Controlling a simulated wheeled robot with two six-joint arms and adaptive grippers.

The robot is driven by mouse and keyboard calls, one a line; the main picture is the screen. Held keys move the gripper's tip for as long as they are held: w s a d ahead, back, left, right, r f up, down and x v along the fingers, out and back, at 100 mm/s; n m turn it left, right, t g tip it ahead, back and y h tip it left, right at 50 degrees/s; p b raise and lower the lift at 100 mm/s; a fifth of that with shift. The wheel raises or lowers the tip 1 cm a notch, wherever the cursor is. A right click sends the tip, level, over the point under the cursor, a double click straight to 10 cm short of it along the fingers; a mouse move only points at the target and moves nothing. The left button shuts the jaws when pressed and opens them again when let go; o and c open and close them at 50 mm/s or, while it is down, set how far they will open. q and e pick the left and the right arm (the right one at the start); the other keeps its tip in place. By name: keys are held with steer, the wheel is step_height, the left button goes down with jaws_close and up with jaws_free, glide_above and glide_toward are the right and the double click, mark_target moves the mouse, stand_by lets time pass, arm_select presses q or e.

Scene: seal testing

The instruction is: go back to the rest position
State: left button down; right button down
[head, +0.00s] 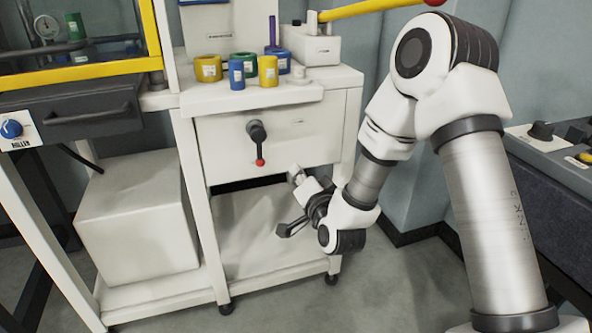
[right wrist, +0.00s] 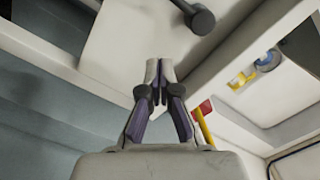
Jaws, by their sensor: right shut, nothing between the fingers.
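My right arm comes in from the right in the head view and bends down in front of the white cart. My right gripper (head: 297,175) is in front of the cart's lower opening, below and to the right of the black lever with a red knob (head: 257,145). In the right wrist view the two fingers of the right gripper (right wrist: 160,70) meet at their tips, with nothing held. The dark lever end (right wrist: 197,17) shows beyond them, apart from the fingers. My left gripper is not in view.
The white cart (head: 210,130) carries yellow, blue and green rings and cylinders, such as a yellow one (head: 268,71). A white box (head: 140,220) stands on a low shelf at the left. A grey console (head: 550,150) is at the right. Floor is open in front of the cart.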

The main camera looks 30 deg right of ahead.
steer(key=s+a+f+n+g+y, duration=0.15)
steer(key=s+f, duration=0.25)
steer(key=f, duration=0.4)
steer(key=s+a+f+n+g, duration=0.1)
steer(key=s+a+f+g, duration=0.2)
steer(key=f, duration=0.6)
steer(key=s+a+f+n+g+y, duration=0.15)
steer(key=s+f, duration=0.25)
steer(key=f, duration=0.4)
steer(key=s+a+f+n+g, duration=0.25)
steer(key=s+f+g, duration=0.3)
steer(key=s, duration=0.45)
steer(key=s+a+f+n+g, duration=0.1)
steer(key=s+f+n+g, duration=0.4)
steer(key=s, duration=0.6)
step_height(320, 180, up, 26)
steer(key=s+p, duration=0.1)
steer(key=p, duration=2.6)
steer(key=shift+s+r+g+p, duration=0.15)
steer(key=shift+s+g+p, duration=0.1)
steer(key=shift+g+p, duration=0.1)
steer(key=shift+n, duration=0.25)
